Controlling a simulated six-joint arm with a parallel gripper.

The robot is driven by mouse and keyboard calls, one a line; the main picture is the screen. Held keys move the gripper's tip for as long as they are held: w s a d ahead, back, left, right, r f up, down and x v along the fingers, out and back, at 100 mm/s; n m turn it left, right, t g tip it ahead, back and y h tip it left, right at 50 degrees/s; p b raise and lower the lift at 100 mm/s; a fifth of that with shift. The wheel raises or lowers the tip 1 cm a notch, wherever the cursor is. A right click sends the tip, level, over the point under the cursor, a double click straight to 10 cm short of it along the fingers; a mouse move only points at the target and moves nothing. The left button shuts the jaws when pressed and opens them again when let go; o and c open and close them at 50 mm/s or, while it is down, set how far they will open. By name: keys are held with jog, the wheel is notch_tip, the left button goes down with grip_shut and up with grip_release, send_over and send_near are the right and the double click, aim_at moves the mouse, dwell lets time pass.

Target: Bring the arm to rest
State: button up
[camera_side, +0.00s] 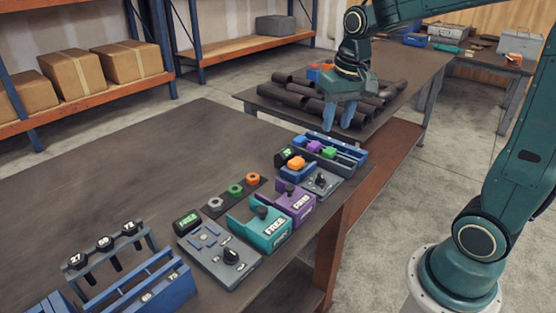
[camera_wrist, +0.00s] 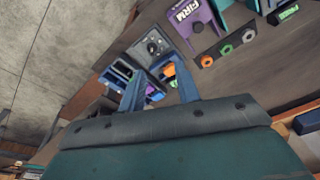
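My gripper (camera_side: 337,122) hangs with its two blue fingers pointing down near the far end of the workbench, over or just behind a blue tray (camera_side: 358,163). The fingers are apart and I see nothing between them. In the wrist view, the gripper's fingers (camera_wrist: 158,88) are also spread, with the blue tray and its coloured blocks showing behind them. From these views I cannot tell the exact height above the tray, but the fingers do not appear to hold anything.
A purple holder (camera_side: 296,205), a teal holder (camera_side: 259,232) and a grey control box (camera_side: 217,257) with a knob stand along the bench's right edge. Dark pipes (camera_side: 285,97) lie on the table behind. The bench's left middle (camera_side: 130,170) is clear.

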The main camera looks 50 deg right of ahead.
jog(key=s+a+r+n+t, duration=0.1)
jog(key=s+a+n+t, duration=0.1)
jog(key=s, duration=0.5)
jog(key=s+a+r+n+t, duration=0.1)
jog(key=s+a+n, duration=0.2)
jog(key=s+a, duration=0.2)
jog(key=s, duration=0.2)
jog(key=shift+s+a+r+t, duration=0.2)
jog(key=shift+s+r+t, duration=0.1)
jog(key=shift+s+t, duration=0.1)
jog(key=shift+w, duration=0.1)
jog(key=w+d+f+m+g, duration=0.2)
jog(key=w+d, duration=0.4)
jog(key=w, duration=0.4)
jog(key=w+d+f+m+g, duration=0.3)
jog(key=w+d+f+m, duration=0.2)
jog(key=w, duration=0.5)
jog(key=shift+d+f+m+g, duration=0.3)
jog(key=shift+d+f, duration=0.65)
jog(key=shift+d, duration=0.05)
jog(key=shift+w+f, duration=0.1)
